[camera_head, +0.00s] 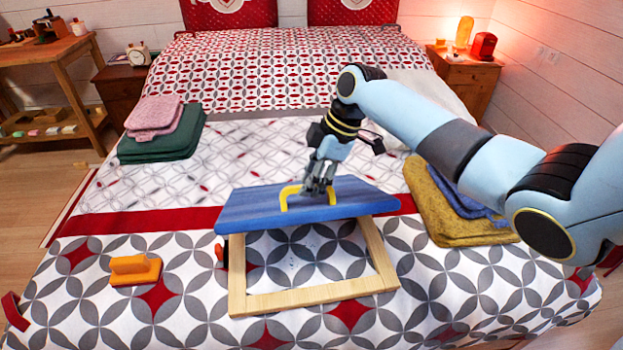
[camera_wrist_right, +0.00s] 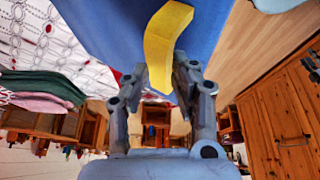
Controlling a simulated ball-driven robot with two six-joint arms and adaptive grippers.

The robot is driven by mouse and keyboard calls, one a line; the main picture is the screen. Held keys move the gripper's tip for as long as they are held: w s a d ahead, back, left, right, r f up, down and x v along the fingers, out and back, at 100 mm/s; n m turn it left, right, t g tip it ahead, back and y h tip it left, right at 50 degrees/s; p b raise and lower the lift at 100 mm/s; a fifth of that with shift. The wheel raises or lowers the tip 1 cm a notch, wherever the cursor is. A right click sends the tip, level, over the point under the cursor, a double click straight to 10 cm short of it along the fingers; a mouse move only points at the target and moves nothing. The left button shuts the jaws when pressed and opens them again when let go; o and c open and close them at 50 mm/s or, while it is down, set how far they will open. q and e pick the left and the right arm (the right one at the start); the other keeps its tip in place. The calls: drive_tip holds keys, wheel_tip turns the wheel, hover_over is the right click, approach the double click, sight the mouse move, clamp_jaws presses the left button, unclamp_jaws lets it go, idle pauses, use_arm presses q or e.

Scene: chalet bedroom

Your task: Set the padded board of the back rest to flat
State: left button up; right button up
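The back rest lies on the bed. Its pale wooden frame (camera_head: 315,299) rests on the cover, and its blue padded board (camera_head: 245,208) is tilted up over the far part of the frame. The board also fills the top of the right wrist view (camera_wrist_right: 110,30). A yellow handle (camera_head: 290,191) stands on the board; it shows large in the right wrist view (camera_wrist_right: 165,35). My right gripper (camera_head: 320,188) is at the handle, with a finger on either side, and looks shut on it. My left gripper is in neither view.
An orange block with a grip (camera_head: 135,270) lies left of the frame. Green and pink folded cloths (camera_head: 160,140) lie further back left. Yellow and blue folded cloths (camera_head: 450,215) lie at the right, below my right arm. The near cover is mostly clear.

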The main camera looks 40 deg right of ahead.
clamp_jaws()
